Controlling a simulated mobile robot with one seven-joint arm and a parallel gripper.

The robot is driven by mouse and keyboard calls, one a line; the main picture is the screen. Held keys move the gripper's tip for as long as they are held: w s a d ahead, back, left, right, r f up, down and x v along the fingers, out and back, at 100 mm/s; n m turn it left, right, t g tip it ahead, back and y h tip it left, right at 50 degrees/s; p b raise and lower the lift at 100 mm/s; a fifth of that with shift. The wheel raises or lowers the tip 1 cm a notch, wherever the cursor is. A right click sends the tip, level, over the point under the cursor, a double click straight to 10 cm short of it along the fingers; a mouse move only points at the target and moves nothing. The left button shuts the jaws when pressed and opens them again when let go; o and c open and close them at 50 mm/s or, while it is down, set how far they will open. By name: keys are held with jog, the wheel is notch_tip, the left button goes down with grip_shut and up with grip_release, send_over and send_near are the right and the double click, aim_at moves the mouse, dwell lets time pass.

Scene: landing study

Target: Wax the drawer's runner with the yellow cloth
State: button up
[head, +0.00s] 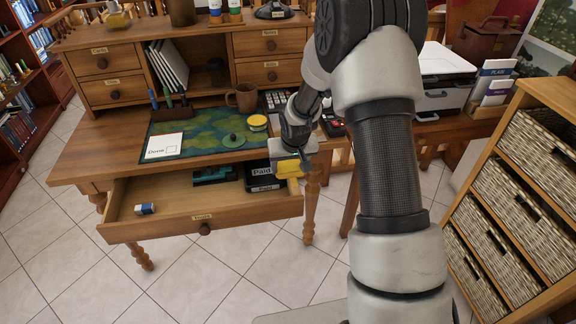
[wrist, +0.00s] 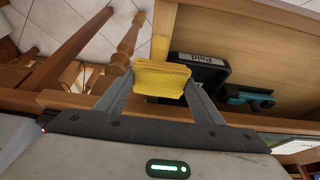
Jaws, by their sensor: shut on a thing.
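My gripper (wrist: 160,88) is shut on a folded yellow cloth (wrist: 160,80), which shows between its fingers in the wrist view. In the head view the yellow cloth (head: 287,167) is at the right side of the open drawer (head: 180,222). The drawer's right side wall (wrist: 163,28) lies just beyond the cloth in the wrist view. I cannot tell whether the cloth touches it. The runner itself cannot be made out clearly. The drawer holds a blue and white eraser-like block (head: 145,208), a black box marked "Paid" (head: 262,182) and a teal object (head: 215,175).
The wooden desk (head: 85,158) carries a green mat (head: 200,150) with a "Done" card (head: 163,146), a mug (head: 242,97) and a yellow round tin (head: 258,123). A printer (head: 445,80) and a basket cabinet (head: 520,190) stand at the right. Floor is clear in front.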

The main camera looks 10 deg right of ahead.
jog(key=shift+d+r, duration=0.15)
jog(key=shift+d, duration=0.8)
jog(key=shift+a+f+b, duration=0.35)
jog(key=shift+a+b, duration=0.05)
jog(key=shift+a, duration=0.75)
jog(key=shift+r, duration=0.15)
jog(key=shift+d, duration=0.15)
jog(key=shift+d+r, duration=0.1)
jog(key=shift+d, duration=0.8)
jog(key=shift+d+f, duration=0.1)
jog(key=shift+f, duration=0.1)
jog(key=shift+s+a+f+b, duration=0.1)
jog(key=shift+a+b, duration=0.35)
jog(key=shift+a, duration=0.7)
